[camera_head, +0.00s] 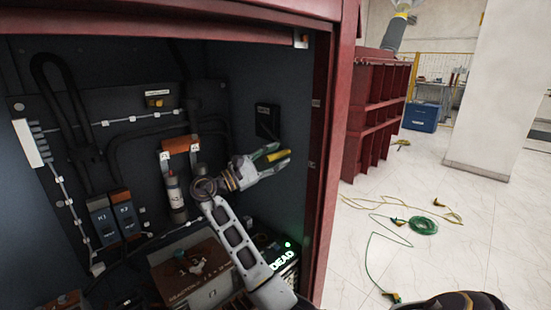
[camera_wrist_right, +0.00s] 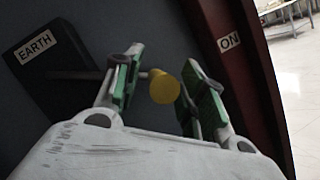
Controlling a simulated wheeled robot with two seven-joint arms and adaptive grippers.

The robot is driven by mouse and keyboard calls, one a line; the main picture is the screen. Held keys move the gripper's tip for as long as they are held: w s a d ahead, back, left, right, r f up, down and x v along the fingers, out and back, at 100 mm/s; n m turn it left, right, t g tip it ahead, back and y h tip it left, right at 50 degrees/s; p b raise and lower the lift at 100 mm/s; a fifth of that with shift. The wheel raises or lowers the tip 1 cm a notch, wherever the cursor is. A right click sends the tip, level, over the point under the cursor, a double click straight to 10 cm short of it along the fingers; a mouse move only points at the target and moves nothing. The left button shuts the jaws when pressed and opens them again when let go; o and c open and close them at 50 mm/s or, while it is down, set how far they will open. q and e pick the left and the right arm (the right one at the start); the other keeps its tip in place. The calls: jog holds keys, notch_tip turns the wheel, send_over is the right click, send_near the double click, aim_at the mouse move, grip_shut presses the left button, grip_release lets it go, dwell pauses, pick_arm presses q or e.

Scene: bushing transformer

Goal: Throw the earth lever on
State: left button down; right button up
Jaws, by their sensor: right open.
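The earth lever is a thin metal rod (camera_wrist_right: 75,75) with a yellow knob (camera_wrist_right: 164,87). The rod comes out of a dark box (camera_wrist_right: 45,62) labelled EARTH. In the head view the box (camera_head: 267,121) is on the cabinet's right inner wall, and the knob (camera_head: 279,156) shows at the gripper. My right gripper (camera_wrist_right: 163,60) is open, with its green-padded fingers on either side of the knob. The left finger partly hides the rod. My left gripper is not in view.
An ON label (camera_wrist_right: 229,41) is on the cabinet's red frame, right of the knob. Below my arm are a brown box (camera_head: 190,268) and a green-lit DEAD sign (camera_head: 284,259). The cabinet's red post (camera_head: 335,130) stands close on the right. Cables (camera_head: 423,226) lie on the floor outside.

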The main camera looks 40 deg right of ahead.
jog(key=v, duration=1.2)
jog(key=shift+f, duration=0.1)
dwell(0.7)
